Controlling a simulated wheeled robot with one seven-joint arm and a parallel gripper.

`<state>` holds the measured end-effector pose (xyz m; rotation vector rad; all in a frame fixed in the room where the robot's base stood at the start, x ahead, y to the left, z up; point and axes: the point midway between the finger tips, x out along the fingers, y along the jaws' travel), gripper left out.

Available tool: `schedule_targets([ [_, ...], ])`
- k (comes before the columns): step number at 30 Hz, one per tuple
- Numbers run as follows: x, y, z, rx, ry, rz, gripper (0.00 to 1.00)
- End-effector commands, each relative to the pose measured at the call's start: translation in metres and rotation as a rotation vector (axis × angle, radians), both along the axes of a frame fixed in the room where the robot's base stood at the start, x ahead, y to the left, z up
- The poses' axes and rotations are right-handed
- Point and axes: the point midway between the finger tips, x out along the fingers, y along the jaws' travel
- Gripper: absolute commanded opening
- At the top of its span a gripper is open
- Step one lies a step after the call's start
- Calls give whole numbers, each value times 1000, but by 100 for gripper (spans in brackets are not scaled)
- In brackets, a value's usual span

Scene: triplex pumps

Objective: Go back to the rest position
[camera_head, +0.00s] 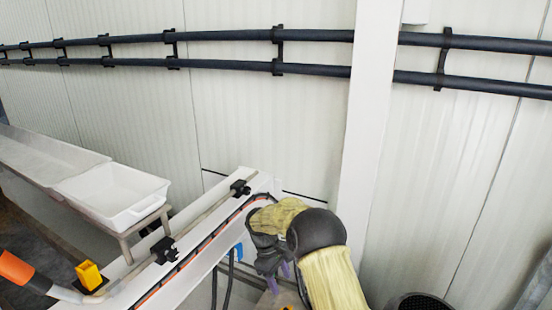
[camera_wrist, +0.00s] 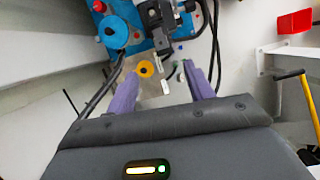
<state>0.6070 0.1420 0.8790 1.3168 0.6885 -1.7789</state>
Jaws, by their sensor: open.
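My arm, with a yellowish cover and a black joint, reaches down at the lower middle of the head view. My gripper (camera_head: 278,278) hangs at its end beside a white beam. In the wrist view my gripper (camera_wrist: 160,85) has its two purple fingers spread wide apart, with nothing held between them. Beyond the fingers is a blue machine (camera_wrist: 122,30) with red knobs and black hoses.
A white beam (camera_head: 205,240) with a rail and black clamps runs beside the arm. A white tray (camera_head: 112,192) stands on the left. A white post (camera_head: 368,140) rises behind the arm. Dark pipes (camera_head: 230,35) cross the wall. A red bin (camera_wrist: 294,22) and yellow handle (camera_wrist: 290,76) lie right.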

Motion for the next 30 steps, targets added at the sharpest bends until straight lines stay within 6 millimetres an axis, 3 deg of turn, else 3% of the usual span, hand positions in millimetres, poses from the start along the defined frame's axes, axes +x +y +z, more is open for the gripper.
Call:
schedule_targets([
  [1, -7, -8, 21, 15, -22, -32, 53],
  [3, -19, -19, 39, 36, -53, -84, 53],
  [8, -49, -43, 77, 87, -125, -213, 53],
  [15, -107, -81, 126, 161, -236, -437, 53],
  [24, -197, -122, 170, 251, -384, -757, 53],
  [30, -249, -139, 182, 296, -465, -937, 53],
])
